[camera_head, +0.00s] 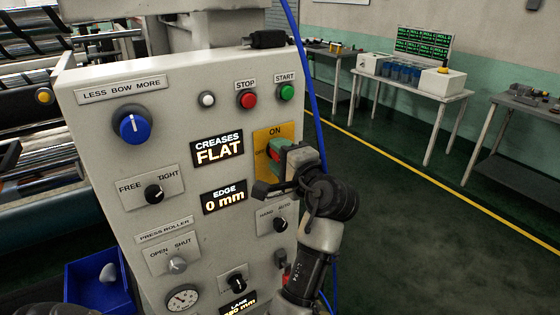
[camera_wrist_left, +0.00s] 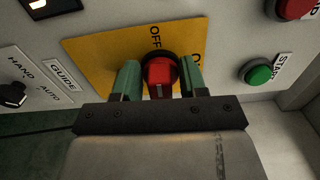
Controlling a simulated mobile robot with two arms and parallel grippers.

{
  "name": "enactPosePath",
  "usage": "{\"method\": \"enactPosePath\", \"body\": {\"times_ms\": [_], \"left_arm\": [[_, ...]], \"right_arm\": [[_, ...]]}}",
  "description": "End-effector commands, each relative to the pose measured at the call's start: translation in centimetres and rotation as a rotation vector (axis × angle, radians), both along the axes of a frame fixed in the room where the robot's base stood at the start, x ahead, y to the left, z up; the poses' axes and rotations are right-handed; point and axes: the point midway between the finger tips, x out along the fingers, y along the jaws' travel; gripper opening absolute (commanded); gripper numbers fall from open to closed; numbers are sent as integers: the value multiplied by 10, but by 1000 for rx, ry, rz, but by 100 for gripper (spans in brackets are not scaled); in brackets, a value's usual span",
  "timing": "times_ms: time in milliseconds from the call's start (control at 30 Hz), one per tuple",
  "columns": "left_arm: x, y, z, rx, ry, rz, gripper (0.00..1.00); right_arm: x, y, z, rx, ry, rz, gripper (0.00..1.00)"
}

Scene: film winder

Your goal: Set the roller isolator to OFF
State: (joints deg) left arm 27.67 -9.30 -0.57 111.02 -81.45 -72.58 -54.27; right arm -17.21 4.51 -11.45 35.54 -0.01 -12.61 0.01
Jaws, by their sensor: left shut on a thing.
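The roller isolator is a red knob on a yellow plate (camera_head: 285,133) at the right side of the control panel, with ON printed above it. In the left wrist view the red knob (camera_wrist_left: 159,75) shows close up on the yellow plate (camera_wrist_left: 95,52), with OFF beyond it and ON, partly hidden, to the right. A pale mark is on the knob; which label it points to I cannot tell for sure. My left gripper (camera_head: 277,158) is shut on the knob, its green-padded fingers (camera_wrist_left: 159,82) on either side. In the head view the gripper hides most of the knob.
Close by are the red STOP button (camera_head: 248,100), green START button (camera_head: 286,92) and HAND/AUTO switch (camera_head: 280,223). A blue cable (camera_head: 315,105) hangs at the panel's right edge. A blue bin (camera_head: 100,286) stands at lower left. Floor right of the panel is clear.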

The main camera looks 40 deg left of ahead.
Motion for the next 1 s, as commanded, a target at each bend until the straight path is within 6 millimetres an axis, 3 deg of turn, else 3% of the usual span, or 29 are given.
{"method": "enactPosePath", "body": {"times_ms": [667, 700, 733, 1000], "left_arm": [[0, 0, -4, -30, -52, 1, 19], [0, 0, -4, -30, -52, 1, 45], [0, 0, -4, -29, -53, 1, 49], [0, 0, -2, -27, -55, 1, 49]], "right_arm": [[0, 0, -6, 0, 0, 0, 63], [0, 0, -6, 0, 0, 0, 63], [0, 0, -6, 0, 0, 0, 63], [0, 0, -6, 0, 0, 0, 63]]}}
